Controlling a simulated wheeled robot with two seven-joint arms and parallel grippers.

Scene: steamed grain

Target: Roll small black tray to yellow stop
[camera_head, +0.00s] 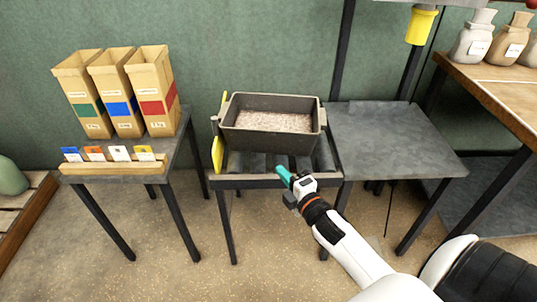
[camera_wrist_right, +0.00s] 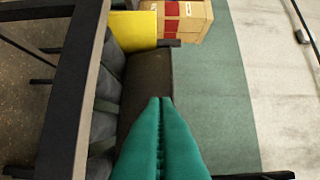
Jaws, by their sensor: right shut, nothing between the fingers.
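The small black tray (camera_head: 272,140), filled with pinkish grain, sits upright on the roller stand (camera_head: 262,182). The yellow stop (camera_head: 217,154) stands at the stand's left end; another yellow part shows behind it. The tray's left end is close to the stop, but I cannot tell whether they touch. My right gripper (camera_head: 283,173) is shut and empty, in front of the tray near the stand's front rail. In the right wrist view its teal fingers (camera_wrist_right: 160,105) overlap the dark tray side (camera_wrist_right: 147,85), with the yellow stop (camera_wrist_right: 138,31) beyond. Contact is unclear. My left gripper is out of view.
A bare grey table (camera_head: 395,140) adjoins the stand on the right. The left table (camera_head: 185,150) holds several cardboard boxes (camera_head: 151,92) and a wooden card holder (camera_head: 112,167). Sacks (camera_head: 473,38) stand on a wooden table at the far right.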

